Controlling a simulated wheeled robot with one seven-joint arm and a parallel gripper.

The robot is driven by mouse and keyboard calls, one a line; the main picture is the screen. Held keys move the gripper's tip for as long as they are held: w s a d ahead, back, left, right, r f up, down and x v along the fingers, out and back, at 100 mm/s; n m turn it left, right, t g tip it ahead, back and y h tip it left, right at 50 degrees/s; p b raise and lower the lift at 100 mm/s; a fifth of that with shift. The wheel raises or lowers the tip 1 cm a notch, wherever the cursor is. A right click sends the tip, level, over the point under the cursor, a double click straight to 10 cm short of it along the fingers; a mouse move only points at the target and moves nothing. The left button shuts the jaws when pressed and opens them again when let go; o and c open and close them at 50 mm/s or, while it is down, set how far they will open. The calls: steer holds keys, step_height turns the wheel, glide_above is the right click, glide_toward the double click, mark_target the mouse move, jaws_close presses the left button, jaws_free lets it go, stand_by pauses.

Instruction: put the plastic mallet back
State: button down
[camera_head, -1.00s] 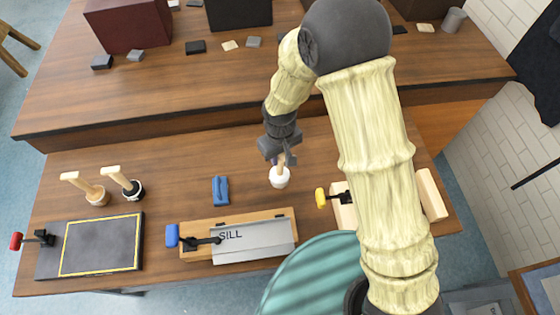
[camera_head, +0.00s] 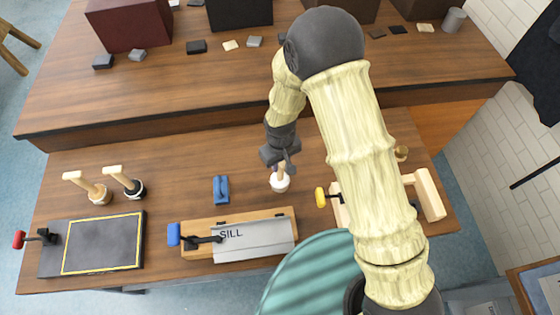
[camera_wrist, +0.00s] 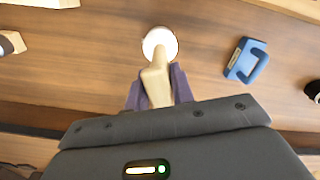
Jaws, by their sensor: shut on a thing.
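A mallet with a white head (camera_head: 280,184), apparently the plastic one, is head down near the middle of the front workbench. It also shows in the wrist view (camera_wrist: 159,43), with its pale handle running between the purple fingers. My gripper (camera_head: 283,166) is shut on the handle, above the head; it also shows in the wrist view (camera_wrist: 158,92). I cannot tell whether the head touches the bench. A wooden mallet (camera_head: 98,194) and a black-headed mallet (camera_head: 134,188) stand head down side by side at the left.
A blue tool (camera_head: 221,189) lies left of the white mallet. The SILL fixture (camera_head: 252,240) with its blue-handled clamp is in front. A yellow-handled clamp (camera_head: 321,197) is close at the right. A dark yellow-edged board (camera_head: 103,243) lies at the left. Bench is bare between mallets and blue tool.

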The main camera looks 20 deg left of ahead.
steer(key=c, duration=1.2)
jaws_free()
step_height(320, 180, up, 12)
steer(key=b, duration=0.3)
steer(key=shift+r, duration=0.15)
